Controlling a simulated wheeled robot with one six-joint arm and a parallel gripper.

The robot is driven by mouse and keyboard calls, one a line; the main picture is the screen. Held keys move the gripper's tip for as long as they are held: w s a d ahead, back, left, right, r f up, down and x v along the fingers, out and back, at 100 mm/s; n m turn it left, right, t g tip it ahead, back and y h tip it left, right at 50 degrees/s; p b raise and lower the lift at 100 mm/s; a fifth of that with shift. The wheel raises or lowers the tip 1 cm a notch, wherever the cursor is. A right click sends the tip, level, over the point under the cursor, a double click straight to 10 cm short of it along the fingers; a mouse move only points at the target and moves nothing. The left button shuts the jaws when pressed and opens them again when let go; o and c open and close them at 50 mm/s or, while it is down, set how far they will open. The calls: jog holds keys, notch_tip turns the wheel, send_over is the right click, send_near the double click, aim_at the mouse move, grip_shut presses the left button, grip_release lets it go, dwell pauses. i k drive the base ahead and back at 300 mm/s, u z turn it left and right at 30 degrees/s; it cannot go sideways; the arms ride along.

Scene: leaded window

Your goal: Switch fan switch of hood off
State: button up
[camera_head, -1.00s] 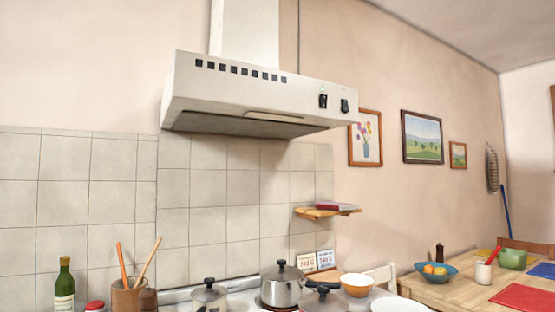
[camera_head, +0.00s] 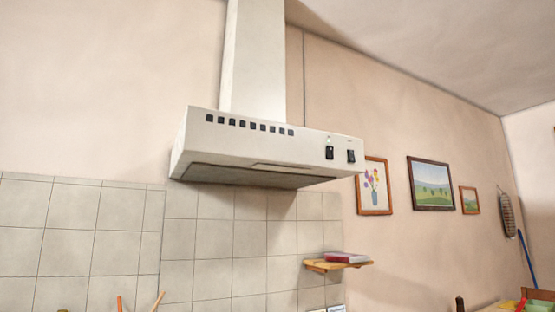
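The white range hood (camera_head: 270,158) hangs on the wall in the middle of the head view, with its chimney rising above it. Two small black switches sit at the right end of its front face: a left one (camera_head: 329,153) and a right one (camera_head: 351,156). Their labels are too small to read, so I cannot tell which is the fan switch or how either is set. My gripper is not in view.
A small wooden shelf (camera_head: 338,265) with a red book (camera_head: 346,257) juts from the wall below the hood's right end. Framed pictures hang to the right, the nearest being a flower picture (camera_head: 374,186). The space before the hood looks clear.

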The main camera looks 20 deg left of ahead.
aim_at(330, 149)
jog(key=k, duration=0.65)
jog(key=u, duration=0.6)
jog(key=i, duration=1.7)
jog(key=z, duration=0.95)
